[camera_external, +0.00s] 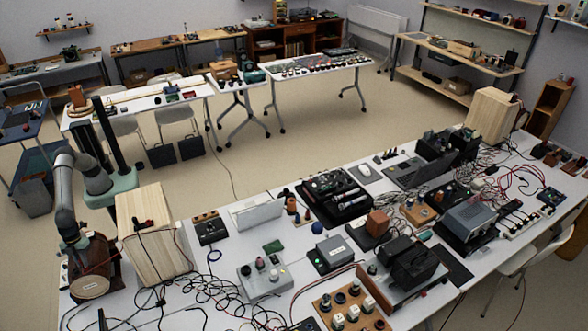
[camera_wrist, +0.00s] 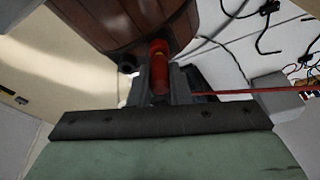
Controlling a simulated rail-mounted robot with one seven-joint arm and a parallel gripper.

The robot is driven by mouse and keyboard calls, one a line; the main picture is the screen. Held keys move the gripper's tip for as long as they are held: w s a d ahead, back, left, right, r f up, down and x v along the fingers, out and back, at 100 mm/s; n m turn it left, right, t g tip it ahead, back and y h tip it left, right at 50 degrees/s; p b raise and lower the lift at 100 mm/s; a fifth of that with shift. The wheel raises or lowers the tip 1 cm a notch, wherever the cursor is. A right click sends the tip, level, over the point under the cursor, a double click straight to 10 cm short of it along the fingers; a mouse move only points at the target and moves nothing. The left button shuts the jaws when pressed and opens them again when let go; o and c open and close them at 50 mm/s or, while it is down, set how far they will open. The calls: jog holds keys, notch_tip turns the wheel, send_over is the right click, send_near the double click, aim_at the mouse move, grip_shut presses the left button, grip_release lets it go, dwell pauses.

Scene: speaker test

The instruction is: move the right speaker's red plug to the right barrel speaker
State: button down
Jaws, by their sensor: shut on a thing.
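In the wrist view, my gripper (camera_wrist: 160,97) is shut on a red plug (camera_wrist: 159,78), which points up toward the dark wooden barrel speaker (camera_wrist: 130,18). The plug's far end meets the barrel's lower edge in the picture; whether it is seated in a socket I cannot tell. A black terminal (camera_wrist: 127,62) sits just left of it on the barrel. A red cable (camera_wrist: 240,91) runs off to the right. In the external view, the barrel speaker (camera_external: 93,287) stands at the table's left end, with my arm reaching down behind it; the fingers and plug are hidden there.
A pale wooden box speaker (camera_external: 158,243) stands close to the barrel's right; another (camera_external: 491,117) is at the far end. Loose black cables (camera_external: 205,292) lie in front. Electronics crowd the white table. The floor (camera_external: 300,150) behind it is clear.

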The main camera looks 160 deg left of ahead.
jog(key=shift+f+b, duration=0.3)
jog(key=shift+f, duration=0.25)
jog(key=c, duration=1.3)
grip_release()
jog(key=shift+r, duration=0.15)
jog(key=shift+r+p, duration=2.85)
jog(key=shift+r, duration=0.9)
